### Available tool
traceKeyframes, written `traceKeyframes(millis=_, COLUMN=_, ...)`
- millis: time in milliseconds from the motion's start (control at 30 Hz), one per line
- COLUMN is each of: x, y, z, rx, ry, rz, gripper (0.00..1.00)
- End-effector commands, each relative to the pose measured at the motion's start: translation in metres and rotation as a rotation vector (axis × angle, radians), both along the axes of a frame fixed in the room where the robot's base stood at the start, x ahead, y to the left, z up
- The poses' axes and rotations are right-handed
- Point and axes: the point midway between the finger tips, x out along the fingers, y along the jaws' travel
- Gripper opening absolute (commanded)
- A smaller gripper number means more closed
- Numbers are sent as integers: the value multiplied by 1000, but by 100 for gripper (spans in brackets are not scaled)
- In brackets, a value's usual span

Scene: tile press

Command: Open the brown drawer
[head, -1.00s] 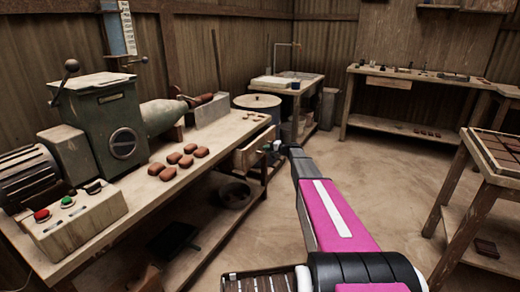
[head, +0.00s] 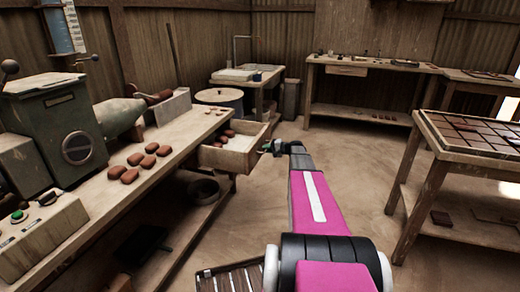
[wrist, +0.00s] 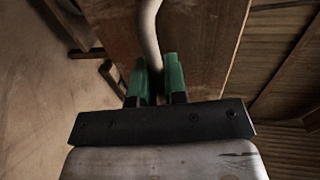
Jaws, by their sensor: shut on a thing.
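The brown drawer (head: 238,158) is pulled out from under the left workbench in the head view, and several reddish-brown lumps lie inside it. My gripper (head: 268,147) is at the drawer's front face. In the wrist view, its green fingers (wrist: 160,82) are shut on a pale curved handle (wrist: 148,28) in front of the brown drawer front (wrist: 195,45). The exact grip on the handle is partly hidden in the head view by my arm.
The workbench (head: 100,205) carries a green machine (head: 60,125), a button box (head: 40,235) and several brown lumps. A tile-topped table (head: 465,135) stands at the right. The floor (head: 350,185) between them is clear.

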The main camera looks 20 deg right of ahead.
Motion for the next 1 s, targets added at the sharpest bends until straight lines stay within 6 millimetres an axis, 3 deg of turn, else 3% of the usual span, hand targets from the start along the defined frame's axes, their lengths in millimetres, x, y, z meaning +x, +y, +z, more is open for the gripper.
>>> traceKeyframes(millis=500, x=-4, y=-7, z=-1, rx=-2, ry=1, rz=0, gripper=0)
traceKeyframes(millis=533, x=-4, y=-7, z=-1, rx=-2, ry=1, rz=0, gripper=19)
traceKeyframes(millis=600, x=-4, y=-6, z=-1, rx=-2, ry=1, rz=0, gripper=36)
traceKeyframes(millis=1000, x=-10, y=-13, z=2, rx=-1, ry=0, rz=-1, gripper=36)
